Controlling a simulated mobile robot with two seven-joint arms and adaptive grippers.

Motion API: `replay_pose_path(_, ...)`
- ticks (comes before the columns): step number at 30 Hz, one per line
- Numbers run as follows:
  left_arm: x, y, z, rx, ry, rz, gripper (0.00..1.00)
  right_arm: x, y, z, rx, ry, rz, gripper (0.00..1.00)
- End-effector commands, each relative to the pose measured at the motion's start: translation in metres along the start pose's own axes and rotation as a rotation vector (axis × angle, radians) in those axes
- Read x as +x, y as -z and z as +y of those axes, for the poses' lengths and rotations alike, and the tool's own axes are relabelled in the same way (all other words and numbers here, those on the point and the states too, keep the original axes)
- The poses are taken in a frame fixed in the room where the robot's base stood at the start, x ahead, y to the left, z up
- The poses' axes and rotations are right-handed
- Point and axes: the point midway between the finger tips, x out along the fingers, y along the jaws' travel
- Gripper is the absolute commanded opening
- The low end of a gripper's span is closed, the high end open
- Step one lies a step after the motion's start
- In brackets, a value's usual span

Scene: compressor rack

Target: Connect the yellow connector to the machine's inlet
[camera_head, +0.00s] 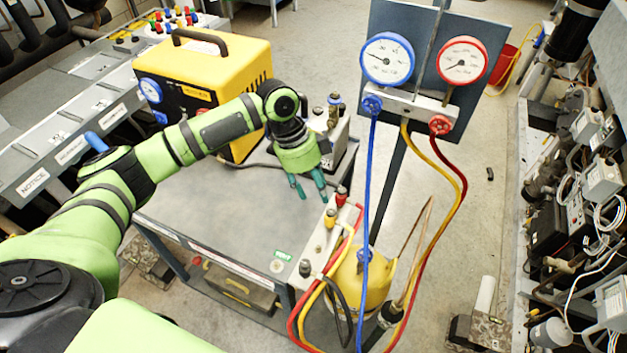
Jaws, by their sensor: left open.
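My left gripper (310,187) reaches over the grey cart top with its green fingers pointing down, open and empty. A yellow connector (330,218) stands on a pale holder block at the cart's right edge, between a red connector (341,196) and a dark one (305,268). The fingers are just above and left of it in the picture, apart from it. A small grey machine with upright fittings (334,108) stands behind the gripper, partly hidden by it. Which fitting is its inlet cannot be told. My right gripper is not in view.
A yellow and black machine (258,68) stands at the cart's back left. A gauge panel (424,25) on a post rises right of the cart, with blue, yellow and red hoses hanging. The cart top (215,215) is mostly clear. Rack equipment (575,210) lines the right side.

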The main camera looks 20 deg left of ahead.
Motion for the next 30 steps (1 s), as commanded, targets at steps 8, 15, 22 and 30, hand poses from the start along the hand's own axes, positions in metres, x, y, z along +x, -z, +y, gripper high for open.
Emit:
replay_pose_path(8, 0.050, -0.002, 0.000, 0.002, 0.002, 0.000, 0.49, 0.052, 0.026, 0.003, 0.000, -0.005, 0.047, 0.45)
replay_pose_path(15, 0.082, 0.000, 0.000, 0.000, -0.001, 0.001, 0.49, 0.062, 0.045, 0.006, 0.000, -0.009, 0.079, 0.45)
replay_pose_path(22, 0.098, 0.001, -0.001, 0.000, 0.001, 0.001, 0.49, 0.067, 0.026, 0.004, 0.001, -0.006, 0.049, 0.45)
replay_pose_path(30, 0.098, 0.001, -0.001, 0.000, 0.001, 0.000, 0.41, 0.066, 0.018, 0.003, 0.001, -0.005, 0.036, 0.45)
